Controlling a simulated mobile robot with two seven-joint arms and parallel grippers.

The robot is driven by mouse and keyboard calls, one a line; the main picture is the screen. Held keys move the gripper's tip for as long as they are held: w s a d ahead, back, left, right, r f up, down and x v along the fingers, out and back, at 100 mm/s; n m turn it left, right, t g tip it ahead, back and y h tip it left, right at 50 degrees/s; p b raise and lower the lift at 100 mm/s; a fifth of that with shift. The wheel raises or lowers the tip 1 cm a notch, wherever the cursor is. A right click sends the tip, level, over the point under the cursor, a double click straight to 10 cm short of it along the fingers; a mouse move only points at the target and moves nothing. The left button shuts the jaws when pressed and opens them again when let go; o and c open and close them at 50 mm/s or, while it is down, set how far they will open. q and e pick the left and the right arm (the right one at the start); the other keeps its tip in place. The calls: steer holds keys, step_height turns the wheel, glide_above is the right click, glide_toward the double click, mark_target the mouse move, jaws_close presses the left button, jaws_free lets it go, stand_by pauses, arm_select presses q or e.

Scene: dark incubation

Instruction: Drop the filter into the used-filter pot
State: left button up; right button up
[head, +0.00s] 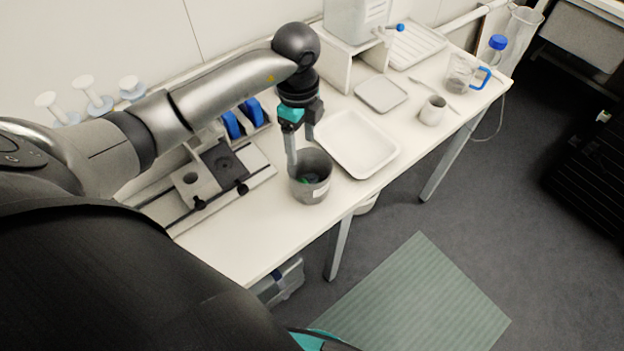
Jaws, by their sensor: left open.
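A grey metal pot (310,190) with a pale label stands upright on the white bench near its front edge, and looks like the used-filter pot. Something small, dark and green lies inside it; I cannot tell whether this is the filter. My left gripper (301,158) points down over the back left of the pot's rim. Its fingers are apart and no object shows between them. One fingertip overlaps the rim in the picture; I cannot tell whether it touches. My right gripper is not in view.
A white tray (358,146) lies just right of the pot. A grey fixture (222,168) with blue parts stands left of it. Bare bench lies in front left.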

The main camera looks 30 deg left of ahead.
arm_select(q)
step_height(320, 180, up, 11)
stand_by(0.7)
